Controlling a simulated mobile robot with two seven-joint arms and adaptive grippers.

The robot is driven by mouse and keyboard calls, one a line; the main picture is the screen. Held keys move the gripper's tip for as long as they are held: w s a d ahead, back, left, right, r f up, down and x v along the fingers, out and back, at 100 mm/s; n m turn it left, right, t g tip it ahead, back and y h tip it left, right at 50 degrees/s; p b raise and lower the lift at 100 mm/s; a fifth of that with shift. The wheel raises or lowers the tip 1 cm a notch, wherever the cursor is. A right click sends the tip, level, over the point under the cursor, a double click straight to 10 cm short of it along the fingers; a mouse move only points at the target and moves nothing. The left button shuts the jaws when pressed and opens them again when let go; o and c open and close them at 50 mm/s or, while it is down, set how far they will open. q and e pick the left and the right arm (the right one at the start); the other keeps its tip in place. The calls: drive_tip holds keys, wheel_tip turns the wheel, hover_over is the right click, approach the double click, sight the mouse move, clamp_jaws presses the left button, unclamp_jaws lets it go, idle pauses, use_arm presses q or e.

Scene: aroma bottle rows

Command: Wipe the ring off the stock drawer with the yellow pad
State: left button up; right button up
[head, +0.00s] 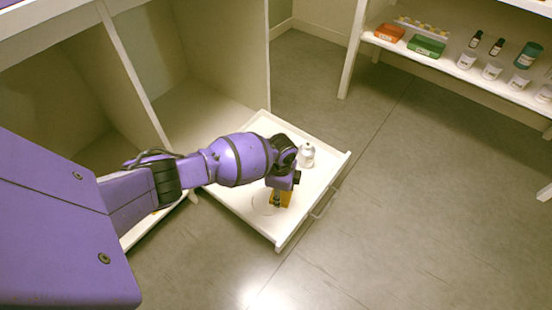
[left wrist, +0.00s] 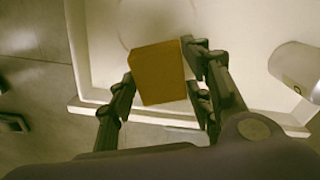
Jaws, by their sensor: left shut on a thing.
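The stock drawer (head: 232,205) is pulled out, a shallow white tray low in front of the cabinet. My left gripper (head: 278,200) is over its floor, pointing down, shut on the yellow pad (head: 286,198). In the left wrist view the pad (left wrist: 158,72) sits between both fingers of the gripper (left wrist: 160,85). Whether the pad touches the drawer floor is hard to tell. A faint thin ring (head: 255,203) shows on the drawer floor just left of the pad; part of it is hidden by the gripper and pad. My right gripper is not in view.
A white bottle (head: 306,156) stands in the drawer behind and right of the pad; it also shows in the left wrist view (left wrist: 297,68). The drawer has low walls and a front handle (head: 325,204). A shelf at upper right holds an orange box (head: 389,33), a green box (head: 426,46) and several jars.

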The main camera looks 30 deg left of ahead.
use_arm(q)
drive_tip(key=shift+r, duration=0.5)
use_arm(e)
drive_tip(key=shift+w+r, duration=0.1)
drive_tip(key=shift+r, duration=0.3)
use_arm(q)
drive_tip(key=shift+r+p, duration=1.25)
drive_tip(key=shift+r, duration=0.4)
drive_tip(key=shift+f, duration=0.15)
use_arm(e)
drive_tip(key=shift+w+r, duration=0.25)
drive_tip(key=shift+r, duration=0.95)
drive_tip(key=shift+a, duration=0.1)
